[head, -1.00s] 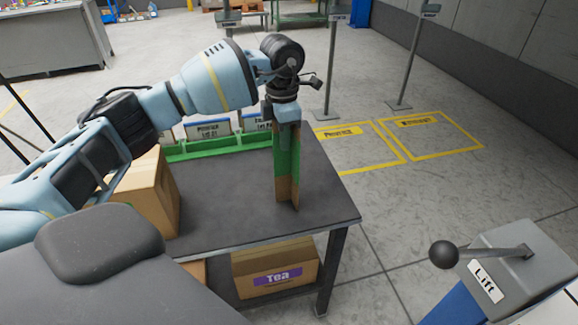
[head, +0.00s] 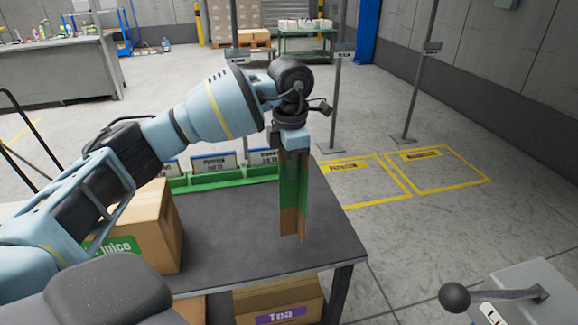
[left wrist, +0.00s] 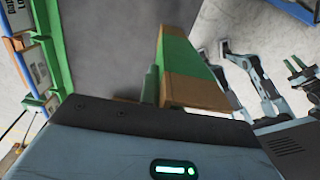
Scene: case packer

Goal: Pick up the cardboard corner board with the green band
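The cardboard corner board (head: 302,205) is an upright brown L-shaped strip with a broad green band around its upper middle. Its lower end is at the tabletop near the table's right end; I cannot tell whether it touches. My left gripper (head: 293,152) is above it, closed on its top end. In the left wrist view the corner board (left wrist: 187,62) runs away from the gripper, with brown ends and green between. The fingertips are mostly hidden by the board and gripper body.
A juice carton (head: 150,225) stands on the dark table (head: 225,235) at the left. A green rack (head: 215,182) with labelled signs lines the back edge. A tea carton (head: 280,302) sits below the table. A lever box (head: 530,290) stands at the lower right. The middle tabletop is clear.

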